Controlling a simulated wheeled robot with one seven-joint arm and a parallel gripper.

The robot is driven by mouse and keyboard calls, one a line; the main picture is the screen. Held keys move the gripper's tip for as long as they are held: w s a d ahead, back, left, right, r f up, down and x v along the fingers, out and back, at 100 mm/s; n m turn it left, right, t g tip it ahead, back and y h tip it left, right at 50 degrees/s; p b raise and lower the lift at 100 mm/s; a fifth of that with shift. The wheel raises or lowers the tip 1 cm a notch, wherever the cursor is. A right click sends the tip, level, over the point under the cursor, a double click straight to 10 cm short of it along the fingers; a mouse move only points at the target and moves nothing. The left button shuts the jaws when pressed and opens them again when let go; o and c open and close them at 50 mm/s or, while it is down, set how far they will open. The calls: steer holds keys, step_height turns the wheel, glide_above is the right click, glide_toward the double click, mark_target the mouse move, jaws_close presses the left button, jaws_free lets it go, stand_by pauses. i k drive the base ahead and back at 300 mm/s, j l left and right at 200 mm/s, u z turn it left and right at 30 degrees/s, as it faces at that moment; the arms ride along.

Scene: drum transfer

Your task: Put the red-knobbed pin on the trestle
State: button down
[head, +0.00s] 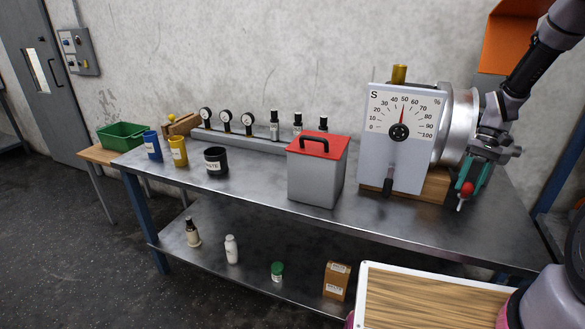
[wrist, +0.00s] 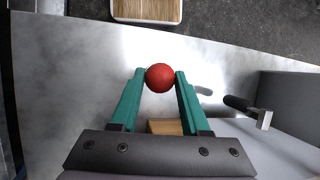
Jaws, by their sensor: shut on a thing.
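The red-knobbed pin (head: 466,189) is between the green fingers of my gripper (head: 466,176), at the right end of the steel bench, in front of the drum machine. In the wrist view, the red knob (wrist: 160,77) sits between the two fingertips (wrist: 160,80), which are shut on the pin. A short pale shank shows below the knob in the head view; the rest is hidden. A small wooden stand (head: 184,124), which may be the trestle, is at the far left beyond the bench; a yellow knob (head: 170,118) shows beside it.
The dial machine (head: 395,155) with its metal drum (head: 458,125) stands close left of my gripper. A red-lidded grey box (head: 316,180), black pot (head: 216,161), blue cup (head: 152,146) and yellow cup (head: 178,151) stand on the bench. A green crate (head: 121,137) is far left.

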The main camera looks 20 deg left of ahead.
mark_target(238, 178)
steer(key=k+j+u, duration=0.1)
steer(key=j+u, duration=0.25)
steer(key=j, duration=0.3)
steer(key=j+u, duration=0.3)
steer(key=j, duration=0.35)
steer(key=i+l+u, duration=0.2)
steer(key=i, duration=0.3)
steer(key=i+u, duration=0.15)
steer(key=i, duration=0.35)
